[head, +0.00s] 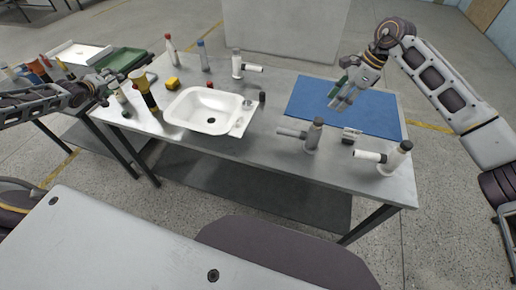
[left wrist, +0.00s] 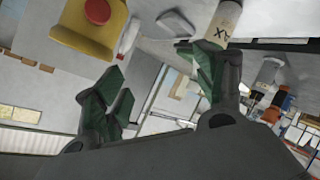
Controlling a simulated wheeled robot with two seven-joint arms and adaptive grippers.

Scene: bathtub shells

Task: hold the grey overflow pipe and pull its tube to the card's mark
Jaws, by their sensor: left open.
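A grey overflow pipe (head: 315,135) stands upright near the front middle of the steel table, its grey side tube pointing left. Two similar pipes with white tubes also stand there: one (head: 403,157) at the front right corner, one (head: 237,64) at the back. I cannot make out the card's mark. My right gripper (head: 338,103) hangs above the blue mat, behind and right of the grey pipe, apart from it; its finger gap is unclear. My left gripper (head: 112,88) is at the table's left end, open, with green finger pads in the left wrist view (left wrist: 160,95).
A white basin (head: 206,109) sits left of centre. Bottles and a yellow-and-dark container (head: 143,89) stand near my left gripper; a labelled bottle (left wrist: 220,22) is close to its finger. A small metal block (head: 351,135) sits right of the grey pipe. The blue mat (head: 376,112) looks clear.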

